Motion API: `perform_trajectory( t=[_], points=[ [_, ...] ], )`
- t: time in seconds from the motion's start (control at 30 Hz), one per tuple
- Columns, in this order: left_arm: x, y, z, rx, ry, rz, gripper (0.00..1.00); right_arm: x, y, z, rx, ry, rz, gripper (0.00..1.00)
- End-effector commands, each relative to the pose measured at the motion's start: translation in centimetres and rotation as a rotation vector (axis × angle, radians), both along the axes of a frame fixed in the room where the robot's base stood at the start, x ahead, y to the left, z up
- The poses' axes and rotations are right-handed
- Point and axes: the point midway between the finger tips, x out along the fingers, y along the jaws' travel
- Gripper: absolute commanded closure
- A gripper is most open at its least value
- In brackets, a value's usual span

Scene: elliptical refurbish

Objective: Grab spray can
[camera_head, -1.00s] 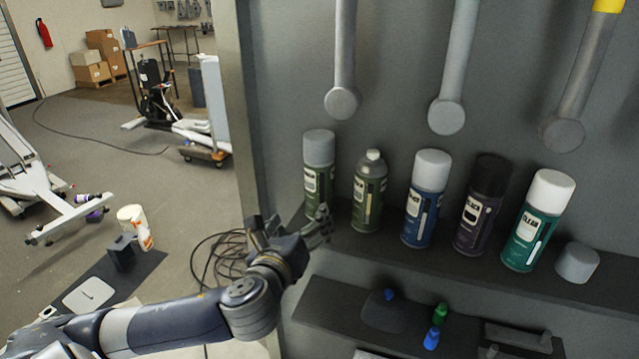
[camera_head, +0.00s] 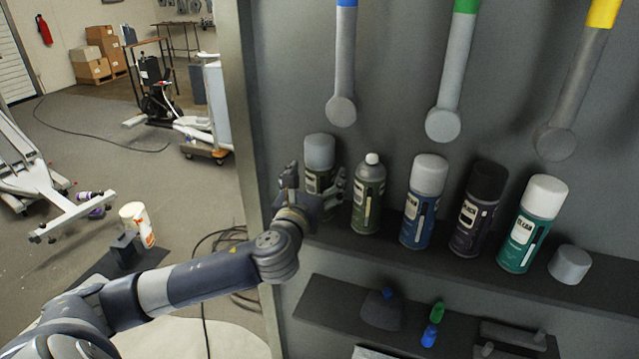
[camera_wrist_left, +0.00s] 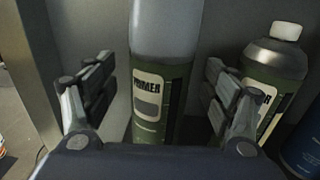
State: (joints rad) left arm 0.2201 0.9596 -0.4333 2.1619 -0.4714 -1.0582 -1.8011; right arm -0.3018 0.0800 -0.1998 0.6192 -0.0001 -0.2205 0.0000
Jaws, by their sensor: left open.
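A green spray can with a grey cap (camera_head: 319,152) stands upright at the left end of the shelf. My left gripper (camera_head: 316,188) is open at this can, with one finger on each side of it. In the left wrist view the can, labelled PRIMER (camera_wrist_left: 160,95), stands between the two spread fingers (camera_wrist_left: 152,98), with gaps visible on both sides. To its right stand a green can with a small white cap (camera_head: 369,195), a blue can (camera_head: 424,205), a dark purple can (camera_head: 479,210) and a teal can with a white cap (camera_head: 532,225). My right gripper is not in view.
The capless-looking green can also shows close to the right finger in the left wrist view (camera_wrist_left: 272,80). A loose grey cap (camera_head: 569,265) lies at the right of the shelf (camera_head: 400,250). A lower shelf (camera_head: 330,300) holds small items. A cabinet side edge (camera_head: 248,120) stands at the left.

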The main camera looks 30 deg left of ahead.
Motion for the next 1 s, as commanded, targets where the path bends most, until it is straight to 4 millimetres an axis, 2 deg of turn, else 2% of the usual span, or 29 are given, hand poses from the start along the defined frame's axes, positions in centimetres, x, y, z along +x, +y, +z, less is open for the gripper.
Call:
perform_trajectory(
  t=[0.1,0.2,0.43,0.47,0.6,0.7,0.77,0.8,1.0],
  points=[
    [1.5,0.5,0.2,-0.001,-0.001,0.001,0.22,0.1,-0.1,0.7,-0.001,-0.001,0.000,0.24],
    [2.1,0.6,0.1,-0.001,0.000,0.000,0.22,0.2,-0.1,0.8,-0.001,-0.002,0.000,0.24],
    [2.2,0.7,0.0,0.000,0.000,-0.001,0.22,0.3,-0.1,0.7,0.000,-0.004,0.000,0.24],
    [2.2,0.7,0.0,0.000,0.000,-0.001,0.25,0.3,-0.1,0.7,0.000,-0.004,0.000,0.24],
    [2.2,0.7,0.0,-0.001,0.000,-0.001,0.56,0.3,0.0,0.7,0.000,-0.004,0.000,0.24],
    [2.2,0.7,0.0,0.000,0.000,-0.001,0.74,0.3,0.0,0.7,0.000,-0.004,0.000,0.24],
    [2.2,0.7,0.0,0.000,0.001,-0.001,0.74,0.3,0.0,0.7,0.000,-0.004,0.000,0.24],
    [2.2,0.7,0.0,0.000,-0.001,-0.001,0.78,0.3,0.0,0.7,0.000,-0.004,0.000,0.24],
    [2.2,0.7,0.1,0.000,-0.001,-0.001,0.78,0.3,0.0,0.7,0.000,-0.004,0.000,0.24]
  ],
)
